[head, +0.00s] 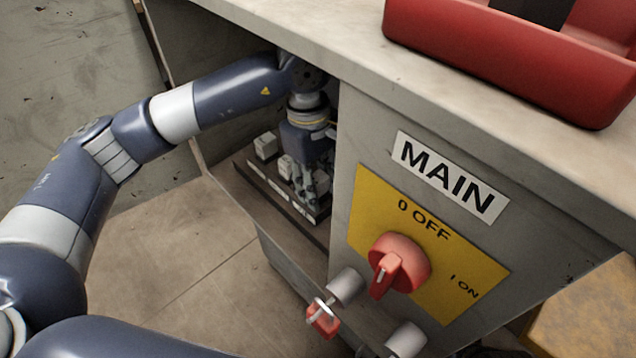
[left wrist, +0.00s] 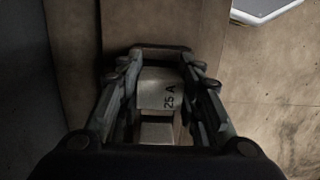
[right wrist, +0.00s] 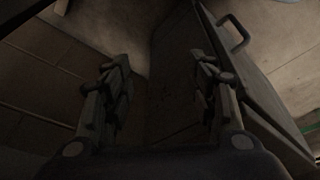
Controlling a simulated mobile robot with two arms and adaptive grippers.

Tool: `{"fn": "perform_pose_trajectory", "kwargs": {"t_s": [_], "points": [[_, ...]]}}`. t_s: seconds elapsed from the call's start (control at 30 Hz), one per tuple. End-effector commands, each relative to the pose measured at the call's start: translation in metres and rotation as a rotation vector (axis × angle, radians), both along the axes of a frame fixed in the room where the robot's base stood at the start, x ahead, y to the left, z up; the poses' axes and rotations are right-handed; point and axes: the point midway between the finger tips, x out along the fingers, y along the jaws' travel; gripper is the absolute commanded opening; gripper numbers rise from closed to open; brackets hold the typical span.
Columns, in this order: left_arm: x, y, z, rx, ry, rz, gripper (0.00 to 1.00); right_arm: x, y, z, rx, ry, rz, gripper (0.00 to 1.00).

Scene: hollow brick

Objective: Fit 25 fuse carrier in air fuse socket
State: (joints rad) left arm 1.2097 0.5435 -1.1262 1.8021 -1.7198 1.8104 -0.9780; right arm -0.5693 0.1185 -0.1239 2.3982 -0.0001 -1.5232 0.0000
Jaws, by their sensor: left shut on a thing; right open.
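My left gripper (head: 309,190) reaches down inside the open cabinet, at the row of fuse positions. In the left wrist view the same gripper (left wrist: 160,68) is shut on a pale fuse carrier (left wrist: 158,90) marked "25 A". Other white blocks (head: 265,145) stand in the row to the left of the gripper. A labelled strip (head: 272,184) runs along the row's front, too small to read. The air socket cannot be made out. The gripper hides much of the row's near end. My right gripper (right wrist: 161,72) is open and empty, outside the head view.
The cabinet front carries a "MAIN" label (head: 451,177) and a red rotary switch (head: 398,263) on a yellow plate. A red padlock (head: 323,320) hangs below. A red tray (head: 500,75) sits on top. A panel with a handle (right wrist: 236,35) stands near my right gripper.

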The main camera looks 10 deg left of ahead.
Motion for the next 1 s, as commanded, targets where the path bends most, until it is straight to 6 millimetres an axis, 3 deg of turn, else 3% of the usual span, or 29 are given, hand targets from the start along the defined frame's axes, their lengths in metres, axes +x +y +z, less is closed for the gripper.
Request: {"fn": "perform_pose_trajectory", "kwargs": {"t_s": [0.57,0.6,0.7,1.0], "points": [[0.0,0.0,-0.007,0.0,0.0,0.0,0.07,-0.003,0.0,0.01,0.003,-0.012,-0.002,0.53],[0.0,0.0,-0.007,0.0,0.0,0.0,0.35,-0.004,0.0,0.011,0.002,-0.012,-0.002,0.53],[0.0,0.0,-0.007,0.001,0.001,0.0,0.56,-0.003,0.0,0.013,0.002,-0.013,-0.002,0.53],[0.0,0.0,-0.007,0.001,0.001,0.0,0.56,-0.003,-0.001,0.013,0.002,-0.013,-0.002,0.53]]}}
